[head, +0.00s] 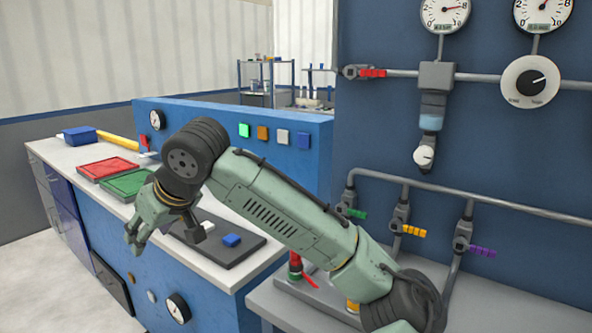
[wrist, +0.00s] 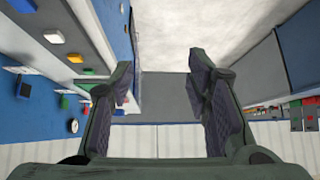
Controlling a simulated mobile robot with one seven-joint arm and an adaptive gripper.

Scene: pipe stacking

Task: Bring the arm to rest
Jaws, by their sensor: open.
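My arm reaches from the lower right of the head view across to the left. My gripper (head: 138,232) is at its end, near the front edge of the workbench (head: 225,272). In the wrist view my gripper (wrist: 163,95) has its two fingers wide apart with nothing between them. The gap between them shows floor and wall.
On the bench are a red tray (head: 107,168), a green tray (head: 126,184), a blue box (head: 80,135) and a dark board (head: 240,250) with a blue block (head: 231,240). A blue panel with pipes and gauges stands at right. Open floor (head: 50,275) lies left.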

